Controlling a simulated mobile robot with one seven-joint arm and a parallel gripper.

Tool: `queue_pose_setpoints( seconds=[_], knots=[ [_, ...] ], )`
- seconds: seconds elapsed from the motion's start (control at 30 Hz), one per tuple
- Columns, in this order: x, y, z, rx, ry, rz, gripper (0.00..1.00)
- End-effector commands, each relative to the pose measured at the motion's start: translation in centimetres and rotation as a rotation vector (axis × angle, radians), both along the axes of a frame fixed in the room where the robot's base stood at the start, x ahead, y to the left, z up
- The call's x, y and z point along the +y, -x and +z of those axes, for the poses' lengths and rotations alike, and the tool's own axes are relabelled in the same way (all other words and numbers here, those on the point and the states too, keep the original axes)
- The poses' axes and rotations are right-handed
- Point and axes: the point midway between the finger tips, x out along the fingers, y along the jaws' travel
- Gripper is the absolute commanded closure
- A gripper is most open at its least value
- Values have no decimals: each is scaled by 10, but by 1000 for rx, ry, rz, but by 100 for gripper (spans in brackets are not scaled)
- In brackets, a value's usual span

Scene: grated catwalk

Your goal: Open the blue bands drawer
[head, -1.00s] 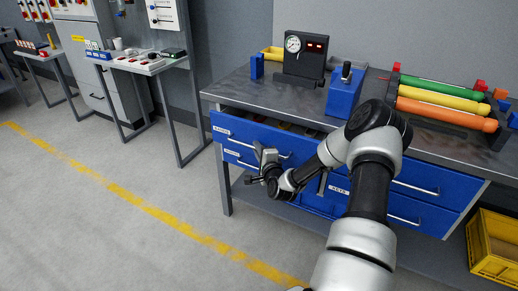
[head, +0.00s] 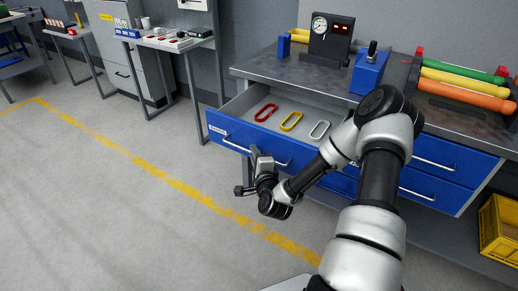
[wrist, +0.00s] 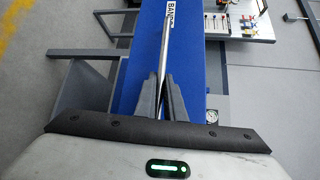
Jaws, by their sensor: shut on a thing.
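The blue bands drawer (head: 222,132) is the upper left drawer of the workbench and stands well pulled out in the head view. Its label starting "BAN" shows in the wrist view (wrist: 171,14). A red, a yellow and a grey band lie inside it. My gripper (head: 258,160) is at the drawer's front, shut on its metal handle (head: 236,147). In the wrist view the two fingers (wrist: 162,92) close around the handle bar (wrist: 165,45). My arm hides the right part of the drawer front.
The workbench top (head: 300,72) carries a gauge box (head: 330,38), a blue block (head: 370,72) and coloured rollers (head: 460,82). A yellow crate (head: 499,230) stands at the lower right. The floor left of the drawer is clear.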

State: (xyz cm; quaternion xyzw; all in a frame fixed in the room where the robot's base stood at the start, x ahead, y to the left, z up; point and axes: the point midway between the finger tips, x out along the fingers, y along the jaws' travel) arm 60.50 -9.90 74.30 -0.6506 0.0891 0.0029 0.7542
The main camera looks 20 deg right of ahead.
Motion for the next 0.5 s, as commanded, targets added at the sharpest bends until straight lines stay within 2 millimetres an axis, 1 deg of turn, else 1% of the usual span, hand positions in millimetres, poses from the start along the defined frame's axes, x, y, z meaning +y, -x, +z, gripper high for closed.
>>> queue_pose_setpoints(
  seconds=[0.2, 0.5],
  knots=[
    [9, 7, -1, 2, 0, 0, 100],
    [9, 8, -1, 1, 0, -1, 100]
  ],
)
